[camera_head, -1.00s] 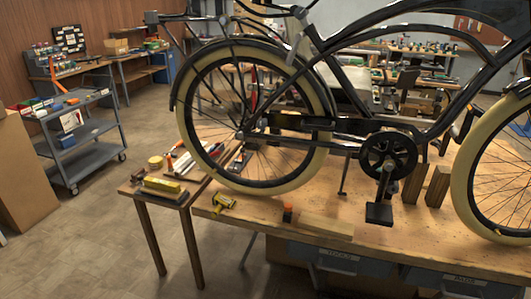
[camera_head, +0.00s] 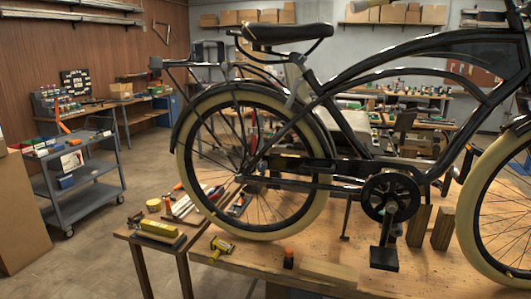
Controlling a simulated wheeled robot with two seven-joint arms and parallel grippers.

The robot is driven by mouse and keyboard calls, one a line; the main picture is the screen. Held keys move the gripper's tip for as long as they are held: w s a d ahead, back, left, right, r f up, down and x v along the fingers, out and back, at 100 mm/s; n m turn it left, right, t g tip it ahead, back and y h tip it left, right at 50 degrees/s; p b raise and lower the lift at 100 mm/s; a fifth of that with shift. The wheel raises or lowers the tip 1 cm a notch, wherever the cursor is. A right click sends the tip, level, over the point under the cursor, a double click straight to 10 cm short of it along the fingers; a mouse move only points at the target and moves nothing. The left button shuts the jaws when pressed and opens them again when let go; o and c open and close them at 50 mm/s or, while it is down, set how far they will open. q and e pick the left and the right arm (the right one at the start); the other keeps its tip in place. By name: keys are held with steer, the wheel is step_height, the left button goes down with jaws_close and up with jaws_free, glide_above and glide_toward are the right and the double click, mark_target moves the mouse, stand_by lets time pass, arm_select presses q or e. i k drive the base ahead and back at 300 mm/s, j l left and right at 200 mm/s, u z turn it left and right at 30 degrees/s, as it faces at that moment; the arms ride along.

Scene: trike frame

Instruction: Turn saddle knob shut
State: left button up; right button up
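The saddle (camera_head: 287,30) is black and sits on top of the seat post of the black bicycle frame (camera_head: 372,62), at the upper middle of the head view. Below it the grey seat post clamp area (camera_head: 297,72) shows where the tubes meet. The saddle knob is too small to tell apart there, so I cannot see whether it is open or shut. The bicycle stands upright on the wooden workbench (camera_head: 420,268). Neither of my grippers is in view.
A small side table (camera_head: 165,243) with a yellow block stands at the bench's left end. A yellow tool (camera_head: 221,247) and a small orange-capped item (camera_head: 288,256) lie on the bench. A grey cart (camera_head: 80,185) stands at the left. Floor between cart and table is clear.

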mark_target(299, 59)
steer(key=i+z, duration=0.1)
steer(key=i, duration=1.4)
